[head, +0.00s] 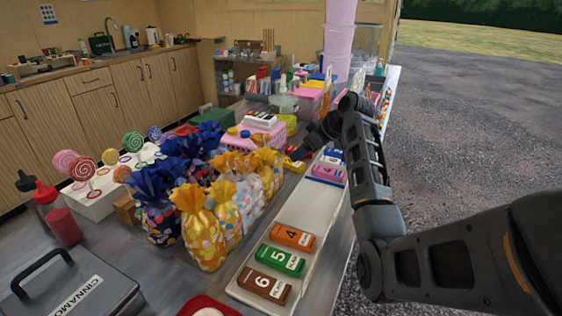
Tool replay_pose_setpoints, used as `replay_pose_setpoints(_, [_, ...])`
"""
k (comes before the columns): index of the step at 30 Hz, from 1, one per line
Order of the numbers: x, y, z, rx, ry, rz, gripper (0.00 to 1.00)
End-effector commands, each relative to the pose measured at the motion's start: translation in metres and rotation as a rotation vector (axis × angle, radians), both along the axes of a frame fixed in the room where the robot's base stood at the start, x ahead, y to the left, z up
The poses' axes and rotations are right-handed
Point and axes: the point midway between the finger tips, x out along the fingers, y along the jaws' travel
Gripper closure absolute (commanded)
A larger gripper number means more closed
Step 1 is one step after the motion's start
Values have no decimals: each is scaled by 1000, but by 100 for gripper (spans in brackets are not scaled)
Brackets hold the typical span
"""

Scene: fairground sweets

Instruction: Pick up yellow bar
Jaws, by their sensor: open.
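A small yellow piece, which looks like the yellow bar (292,164), lies on the counter at the far end of the row of wrapped bags, left of the white tray. It is small in the view and partly covered, with red beside it. My gripper (298,152) is just above and behind it, pointing down and to the left. The jaws are open. The fingertips are dark and small, and I cannot tell whether they touch the piece or are around it.
The long white tray (248,297) holds orange (292,236), green (280,260) and brown (264,286) bars, with pink ones farther back. Wrapped sweet bags (204,235) crowd the left. A pink basket (262,140) stands behind. A grey cinnamon box (70,285) is front left.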

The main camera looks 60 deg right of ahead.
Motion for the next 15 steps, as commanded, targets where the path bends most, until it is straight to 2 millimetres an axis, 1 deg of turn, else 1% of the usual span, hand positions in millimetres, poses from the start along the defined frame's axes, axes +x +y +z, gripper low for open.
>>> replay_pose_setpoints(8, [18,-4,-21,2,2,2,31])
replay_pose_setpoints(15, [38,-11,-47,2,2,2,31])
